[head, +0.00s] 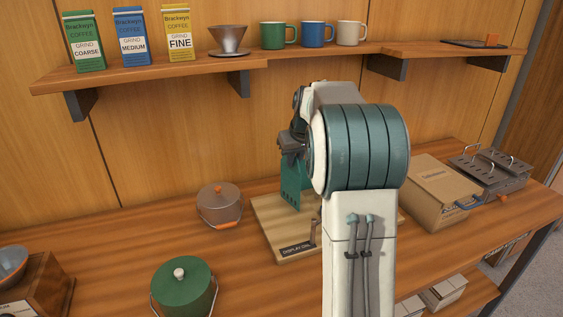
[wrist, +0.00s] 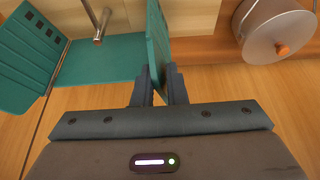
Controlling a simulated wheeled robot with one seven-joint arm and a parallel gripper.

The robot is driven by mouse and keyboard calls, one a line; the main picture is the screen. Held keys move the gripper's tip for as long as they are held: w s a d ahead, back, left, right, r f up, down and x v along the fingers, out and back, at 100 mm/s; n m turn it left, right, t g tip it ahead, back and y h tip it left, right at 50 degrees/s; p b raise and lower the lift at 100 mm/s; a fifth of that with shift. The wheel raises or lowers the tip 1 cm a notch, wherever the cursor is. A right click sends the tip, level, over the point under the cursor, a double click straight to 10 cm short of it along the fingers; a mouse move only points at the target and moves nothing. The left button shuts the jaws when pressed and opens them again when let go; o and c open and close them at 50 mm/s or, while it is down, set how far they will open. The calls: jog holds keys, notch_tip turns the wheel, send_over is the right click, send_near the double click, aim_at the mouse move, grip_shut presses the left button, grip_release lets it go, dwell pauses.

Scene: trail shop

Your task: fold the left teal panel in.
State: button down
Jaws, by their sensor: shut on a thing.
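The left teal panel (head: 292,187) stands near upright over a pale wooden board in the head view. In the wrist view the same left panel (wrist: 157,45) is seen nearly edge-on, between my fingers. My gripper (wrist: 158,84) is shut on its near edge; in the head view my gripper (head: 291,150) is at the panel's top, partly hidden by my arm. The wrist view also shows a flat teal back panel (wrist: 102,60) and another slotted teal panel (wrist: 30,62) on the far side. My arm hides these two in the head view.
A cardboard box (head: 437,190) and a grey stove (head: 490,170) are at right. A shelf (head: 240,65) runs above.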

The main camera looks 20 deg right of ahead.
jog(key=shift+w+d, duration=0.1)
jog(key=shift+d, duration=0.3)
jog(key=shift+w+d+p, duration=0.25)
jog(key=shift+d+p, duration=0.05)
jog(key=shift+d, duration=0.25)
jog(key=shift+w+d+p, duration=0.25)
jog(key=shift+d, duration=0.25)
jog(key=shift+w+d+p, duration=0.75)
jog(key=shift+d, duration=0.05)
